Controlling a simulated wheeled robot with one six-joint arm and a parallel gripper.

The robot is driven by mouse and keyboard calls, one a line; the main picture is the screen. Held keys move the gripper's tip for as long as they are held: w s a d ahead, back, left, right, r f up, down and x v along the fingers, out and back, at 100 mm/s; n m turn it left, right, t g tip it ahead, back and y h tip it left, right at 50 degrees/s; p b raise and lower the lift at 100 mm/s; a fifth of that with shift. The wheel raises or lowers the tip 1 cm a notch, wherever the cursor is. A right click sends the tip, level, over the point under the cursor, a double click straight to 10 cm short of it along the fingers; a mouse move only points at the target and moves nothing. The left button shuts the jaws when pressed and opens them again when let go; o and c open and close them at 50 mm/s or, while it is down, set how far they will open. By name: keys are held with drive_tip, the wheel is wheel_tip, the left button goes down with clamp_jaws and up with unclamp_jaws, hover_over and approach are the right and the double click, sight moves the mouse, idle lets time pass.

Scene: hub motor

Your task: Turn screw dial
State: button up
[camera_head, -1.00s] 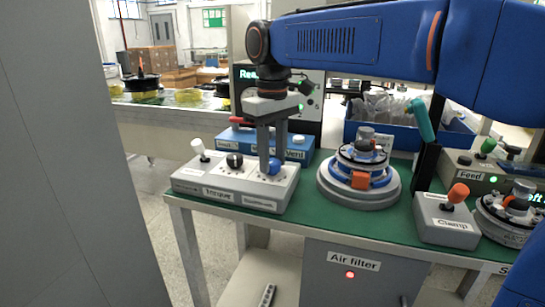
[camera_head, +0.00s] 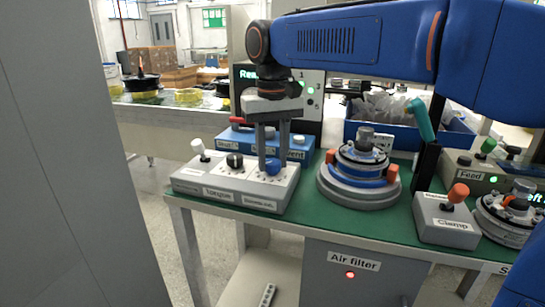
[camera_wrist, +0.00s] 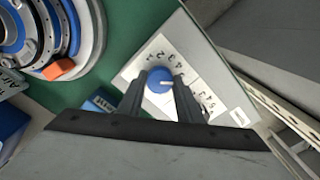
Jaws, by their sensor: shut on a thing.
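The blue dial (camera_head: 273,167) sits on top of a light grey control box (camera_head: 205,181), at its right end. In the wrist view the dial (camera_wrist: 159,80) has a white pointer mark and printed numbers around it. My gripper (camera_head: 272,163) points straight down over the box and is shut on the blue dial, with one finger on each side. In the wrist view my fingers (camera_wrist: 160,92) flank the knob. A second, black dial (camera_head: 235,160) and a white-topped lever (camera_head: 199,149) stand on the same box, left of my gripper.
A blue box (camera_head: 234,141) stands just behind. The round hub motor fixture (camera_head: 360,181) with orange blocks is to the right, then a teal-handled lever (camera_head: 420,119) and the Clamp box (camera_head: 445,221). The green bench top (camera_head: 310,205) is bare between them.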

sight(273, 161)
drive_tip(key=o, duration=1)
drive_tip(key=shift+o, duration=0.2)
drive_tip(key=shift+r, duration=0.1)
wheel_tip(273, 161, up, 17)
drive_tip(key=shift+r, duration=0.1)
